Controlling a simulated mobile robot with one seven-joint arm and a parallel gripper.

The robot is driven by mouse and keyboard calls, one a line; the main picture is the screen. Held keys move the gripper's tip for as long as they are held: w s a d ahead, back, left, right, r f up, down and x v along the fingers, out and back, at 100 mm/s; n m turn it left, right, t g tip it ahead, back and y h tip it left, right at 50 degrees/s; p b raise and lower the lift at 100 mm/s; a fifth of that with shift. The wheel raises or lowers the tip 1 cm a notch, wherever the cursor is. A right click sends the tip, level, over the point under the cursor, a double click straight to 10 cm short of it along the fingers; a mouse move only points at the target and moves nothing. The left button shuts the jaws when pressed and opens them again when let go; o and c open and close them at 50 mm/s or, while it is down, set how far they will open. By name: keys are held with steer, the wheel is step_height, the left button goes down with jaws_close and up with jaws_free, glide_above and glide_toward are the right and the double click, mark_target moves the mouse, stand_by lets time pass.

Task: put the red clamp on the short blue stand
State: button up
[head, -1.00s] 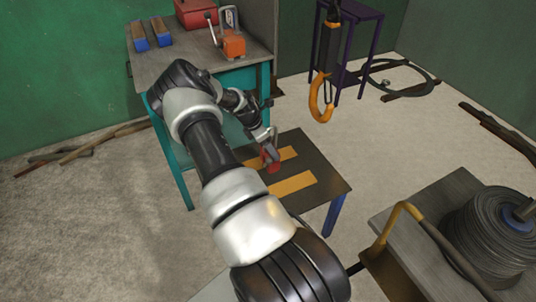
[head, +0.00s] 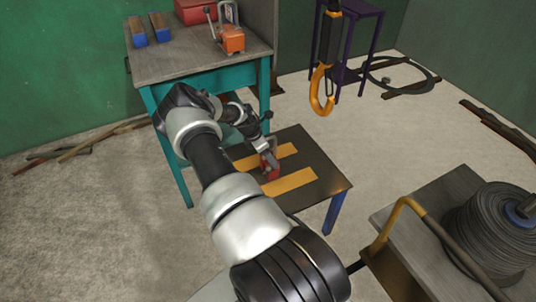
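The short blue stand (head: 325,184) has a dark top with two orange strips and blue legs, and stands in the middle of the view. The red clamp (head: 270,172) is upright at the stand's top, between the two strips. My gripper (head: 270,157) is at the clamp's upper part, over the stand. The fingers are small and partly hidden, so I cannot tell whether they are closed on the clamp or whether the clamp's base touches the top.
A teal-legged workbench (head: 190,58) behind holds an orange clamp (head: 231,38), a red box (head: 194,10) and blue-ended blocks. An orange hook (head: 321,92) hangs right of it.

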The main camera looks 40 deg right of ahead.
steer(key=o, duration=2.1)
